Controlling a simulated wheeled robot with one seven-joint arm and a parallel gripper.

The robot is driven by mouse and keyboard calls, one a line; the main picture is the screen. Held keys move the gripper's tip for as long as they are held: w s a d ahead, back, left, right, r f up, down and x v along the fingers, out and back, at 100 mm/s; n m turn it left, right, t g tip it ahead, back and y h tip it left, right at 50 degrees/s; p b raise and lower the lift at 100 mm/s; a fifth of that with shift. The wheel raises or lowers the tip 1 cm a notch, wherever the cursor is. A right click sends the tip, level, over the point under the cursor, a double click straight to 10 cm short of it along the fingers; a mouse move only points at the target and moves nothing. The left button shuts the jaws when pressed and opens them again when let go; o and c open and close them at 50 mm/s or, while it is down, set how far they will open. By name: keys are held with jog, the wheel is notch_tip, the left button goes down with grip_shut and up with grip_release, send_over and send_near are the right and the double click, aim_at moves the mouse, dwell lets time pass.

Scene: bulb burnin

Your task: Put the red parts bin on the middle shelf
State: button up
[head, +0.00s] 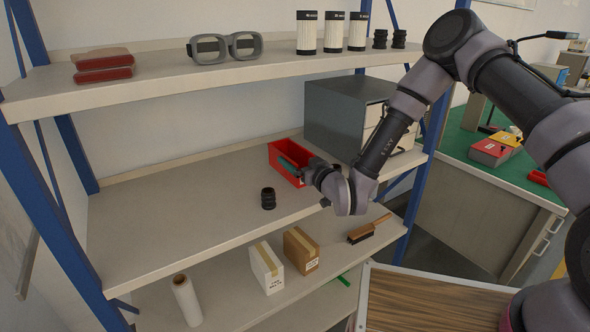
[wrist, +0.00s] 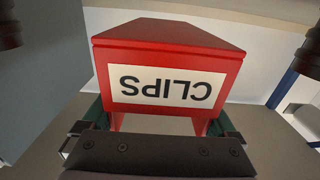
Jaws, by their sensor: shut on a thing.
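The red parts bin (head: 283,172) is at the back of the middle shelf (head: 180,222), left of a grey drawer cabinet. My gripper (head: 292,166) is shut on the bin, reaching in from the right. In the wrist view the bin (wrist: 170,38) fills the middle, with a white CLIPS label (wrist: 168,88) reading upside down. My gripper's teal fingers (wrist: 160,128) show at both sides of the bin's lower part. The bin looks roughly level. Whether its underside touches the shelf or hangs just above it, I cannot tell.
The grey drawer cabinet (head: 340,118) stands close right of the bin. A small black ribbed part (head: 268,198) stands in front of it on the middle shelf. The shelf's left side is clear. The upper shelf (head: 180,85) hangs overhead; boxes (head: 301,250) and a brush (head: 368,230) lie below.

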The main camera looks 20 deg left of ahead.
notch_tip(320, 180, down, 4)
jog(key=shift+r, duration=0.2)
jog(key=o, duration=1.1)
jog(key=shift+f, duration=0.1)
jog(key=shift+o, duration=0.2)
